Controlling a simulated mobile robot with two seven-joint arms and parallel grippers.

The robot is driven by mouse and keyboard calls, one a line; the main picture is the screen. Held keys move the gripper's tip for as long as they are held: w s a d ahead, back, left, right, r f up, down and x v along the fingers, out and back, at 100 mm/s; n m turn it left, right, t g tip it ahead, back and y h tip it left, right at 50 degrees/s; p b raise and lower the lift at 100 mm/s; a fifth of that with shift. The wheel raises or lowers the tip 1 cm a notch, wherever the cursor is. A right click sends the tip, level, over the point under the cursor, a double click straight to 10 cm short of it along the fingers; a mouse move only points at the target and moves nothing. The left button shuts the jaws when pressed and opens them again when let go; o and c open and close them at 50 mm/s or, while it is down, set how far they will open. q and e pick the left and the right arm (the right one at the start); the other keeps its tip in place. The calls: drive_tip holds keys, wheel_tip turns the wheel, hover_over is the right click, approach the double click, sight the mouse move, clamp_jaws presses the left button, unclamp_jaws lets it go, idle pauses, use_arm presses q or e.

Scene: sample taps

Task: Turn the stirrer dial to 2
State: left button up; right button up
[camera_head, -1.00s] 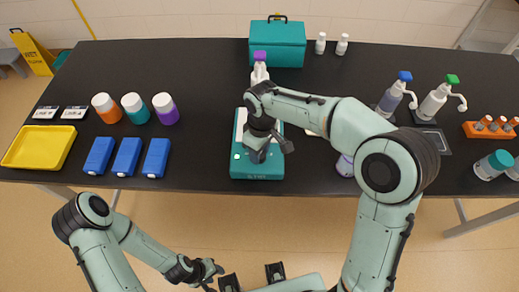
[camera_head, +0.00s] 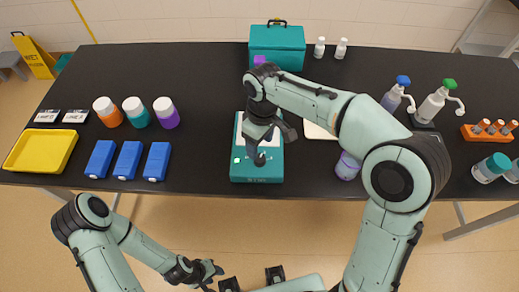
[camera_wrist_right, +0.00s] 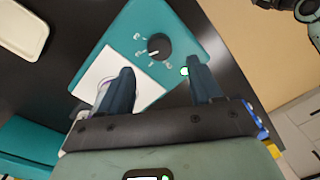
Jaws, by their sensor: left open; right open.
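The stirrer (camera_head: 240,172) is a teal box with a white top plate at the table's front edge. Its round black dial (camera_wrist_right: 160,46) shows in the right wrist view, with small white marks around it that are too small to read surely. My right gripper (camera_wrist_right: 162,82) is open and empty above the stirrer; the dial lies beyond the gap between its fingers, apart from them. In the head view my right gripper (camera_head: 261,150) hides much of the stirrer. My left gripper (camera_head: 212,277) is open and low, in front of the table.
A teal case (camera_head: 277,48) stands behind the stirrer. A purple cap (camera_head: 259,60) shows just behind my right arm. A purple-and-white bottle (camera_head: 347,166) and a pale flat tray (camera_head: 317,131) are to the right. Blue boxes (camera_head: 128,160) lie left, with clear table between.

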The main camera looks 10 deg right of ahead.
sight(261, 155)
use_arm(q)
drive_tip(key=shift+w+r+p, duration=0.5)
drive_tip(key=shift+w+r, duration=0.15)
drive_tip(key=shift+r, duration=0.2)
use_arm(e)
wheel_tip(261, 155, up, 7)
drive_tip(key=shift+w+d, duration=0.15)
use_arm(q)
drive_tip(key=shift+s, duration=0.1)
